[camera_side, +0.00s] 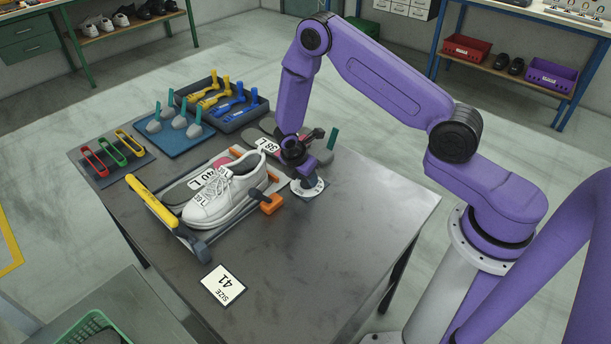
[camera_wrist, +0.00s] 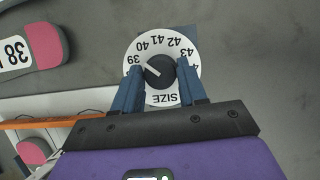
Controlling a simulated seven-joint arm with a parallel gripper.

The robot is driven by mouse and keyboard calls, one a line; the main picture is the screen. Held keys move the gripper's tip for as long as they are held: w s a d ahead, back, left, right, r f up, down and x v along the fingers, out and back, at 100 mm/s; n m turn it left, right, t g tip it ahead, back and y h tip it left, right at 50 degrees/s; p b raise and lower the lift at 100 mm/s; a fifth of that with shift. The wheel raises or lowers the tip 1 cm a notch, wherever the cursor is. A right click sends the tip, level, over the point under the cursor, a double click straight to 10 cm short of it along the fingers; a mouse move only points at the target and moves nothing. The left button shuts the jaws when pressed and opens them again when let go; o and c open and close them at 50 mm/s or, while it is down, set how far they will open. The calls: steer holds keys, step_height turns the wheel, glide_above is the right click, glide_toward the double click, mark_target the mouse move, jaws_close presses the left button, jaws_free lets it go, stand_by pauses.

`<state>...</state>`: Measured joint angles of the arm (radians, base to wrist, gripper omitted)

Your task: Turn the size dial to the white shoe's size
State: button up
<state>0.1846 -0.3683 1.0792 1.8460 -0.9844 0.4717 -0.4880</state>
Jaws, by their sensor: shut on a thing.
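The size dial (camera_wrist: 160,98) is a white disc with numbers from 39 to 43 readable around its rim and a black knob (camera_wrist: 159,72) in its middle. The white line on the knob points up-left, roughly toward 39. My gripper (camera_wrist: 160,77) is shut on the knob, one blue finger on each side. In the side view the dial (camera_side: 308,190) lies under my gripper, right of the white shoe (camera_side: 220,190). A card (camera_side: 222,284) on the table reads SIZE 41.
A yellow-handled bar (camera_side: 152,200) and orange clamp parts (camera_side: 271,204) flank the shoe. A sole marked 38 (camera_side: 267,146) lies behind. Trays of tools (camera_side: 222,103) and colored loops (camera_side: 113,150) stand at the back left. The table's front right is clear.

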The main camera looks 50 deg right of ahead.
steer(key=shift+s+n+t, duration=0.1)
steer(key=shift+n+t, duration=0.3)
steer(key=shift+n, duration=0.8)
steer(key=o, duration=1)
steer(key=shift+v, duration=8.7)
steer(key=shift+s+d+r, duration=0.1)
steer(key=shift+d, duration=0.05)
